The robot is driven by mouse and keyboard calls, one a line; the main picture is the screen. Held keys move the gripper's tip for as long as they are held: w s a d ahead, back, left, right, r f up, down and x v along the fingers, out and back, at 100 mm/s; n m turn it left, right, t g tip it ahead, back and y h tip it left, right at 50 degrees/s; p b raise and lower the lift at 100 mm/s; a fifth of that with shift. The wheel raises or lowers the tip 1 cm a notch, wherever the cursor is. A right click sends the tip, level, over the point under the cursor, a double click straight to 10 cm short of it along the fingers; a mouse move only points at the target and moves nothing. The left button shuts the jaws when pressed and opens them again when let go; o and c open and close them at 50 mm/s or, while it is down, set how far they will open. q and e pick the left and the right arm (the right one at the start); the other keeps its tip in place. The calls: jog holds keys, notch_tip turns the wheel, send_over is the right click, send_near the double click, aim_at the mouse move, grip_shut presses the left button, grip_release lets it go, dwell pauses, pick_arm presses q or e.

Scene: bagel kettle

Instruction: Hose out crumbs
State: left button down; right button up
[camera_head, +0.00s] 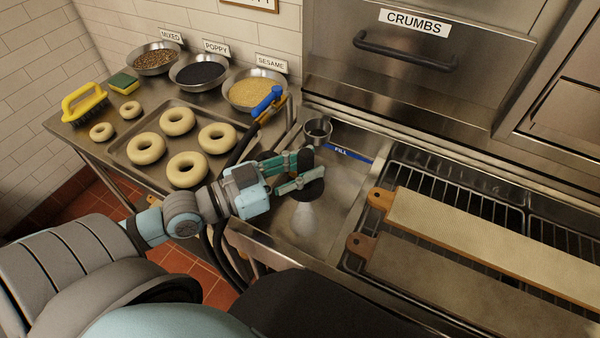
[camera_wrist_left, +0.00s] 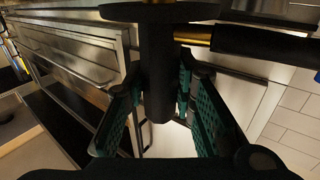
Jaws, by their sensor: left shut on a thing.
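My left gripper (camera_head: 302,176) reaches in from the left over the steel basin (camera_head: 340,190). Its green fingers are shut on the black hose sprayer (camera_head: 311,190). In the left wrist view the sprayer's dark handle (camera_wrist_left: 158,75) stands between the fingers, with a brass fitting and black hose to its right. A pale cone like spray shows under the sprayer head in the head view. The drawer labelled CRUMBS (camera_head: 400,75) is at the back, its front flush. The hose (camera_head: 243,145) runs beside the basin, near a blue-handled valve (camera_head: 267,103). My right gripper is out of view.
A small metal cup-like fitting (camera_head: 318,131) and a blue FILL strip (camera_head: 348,153) are at the basin's back. Two boards (camera_head: 490,235) lie on the rack at right. At left are a bagel tray (camera_head: 123,152), topping bowls (camera_head: 256,90) and a yellow brush (camera_head: 84,101).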

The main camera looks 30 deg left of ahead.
pick_arm(q)
jog(key=shift+w+b, duration=1.55)
jog(key=shift+w, duration=1.25)
jog(key=shift+s+r+p, duration=0.1)
jog(key=shift+s+p, duration=1.45)
jog(key=shift+s, duration=0.85)
jog(key=shift+s+d+p, duration=0.15)
jog(key=shift+s+p, duration=0.75)
jog(key=shift+s, duration=1.45)
jog(key=shift+n+t+y, duration=0.3)
jog(key=shift+t+y, duration=0.1)
jog(key=w+d+r, duration=0.2)
jog(key=shift+w+r, duration=0.3)
jog(key=shift+w, duration=0.05)
jog(key=shift+w+d, duration=0.1)
jog(key=shift+w, duration=0.05)
